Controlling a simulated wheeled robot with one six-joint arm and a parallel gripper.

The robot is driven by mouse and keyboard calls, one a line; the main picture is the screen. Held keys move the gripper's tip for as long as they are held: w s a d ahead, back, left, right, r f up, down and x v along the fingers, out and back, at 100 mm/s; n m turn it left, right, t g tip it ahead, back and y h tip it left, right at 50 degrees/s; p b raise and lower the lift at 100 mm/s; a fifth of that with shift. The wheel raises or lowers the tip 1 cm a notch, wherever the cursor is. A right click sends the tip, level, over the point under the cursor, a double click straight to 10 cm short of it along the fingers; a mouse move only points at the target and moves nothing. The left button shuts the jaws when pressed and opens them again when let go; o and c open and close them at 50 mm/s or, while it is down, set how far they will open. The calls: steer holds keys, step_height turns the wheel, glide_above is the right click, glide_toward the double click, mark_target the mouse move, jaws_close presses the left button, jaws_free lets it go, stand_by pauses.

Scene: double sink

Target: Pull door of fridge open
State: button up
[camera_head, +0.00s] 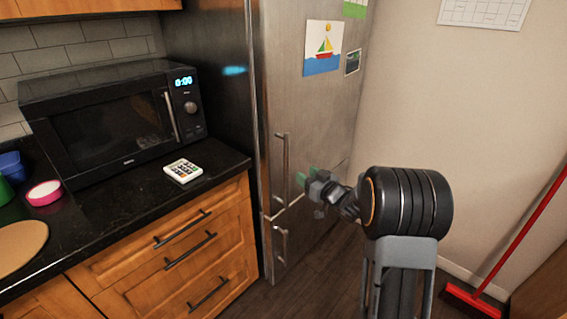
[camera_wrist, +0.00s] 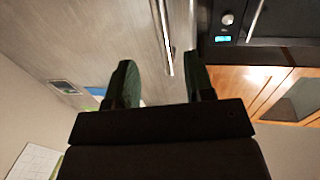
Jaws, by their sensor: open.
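The fridge is stainless steel, and its upper door (camera_head: 305,105) is shut. A vertical bar handle (camera_head: 281,165) stands near the left edge of that door. My gripper (camera_head: 306,178) is open and empty, just right of the handle's lower half, with its green fingertips pointing toward it. In the wrist view, the picture seems upside down, and the handle (camera_wrist: 163,38) shows beyond the gap between the two fingers of my gripper (camera_wrist: 160,72). The fingers are apart from the handle. A lower door or drawer has its own handle (camera_head: 281,245).
A black microwave (camera_head: 115,118) and a small white device (camera_head: 183,170) sit on the dark counter (camera_head: 120,200) left of the fridge. Wooden drawers (camera_head: 185,262) are below. A red broom (camera_head: 505,250) leans at right. Floor before the fridge is clear.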

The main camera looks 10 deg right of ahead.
steer(key=x, duration=1.3)
steer(key=shift+a, duration=0.1)
steer(key=shift+c, duration=0.2)
jaws_close()
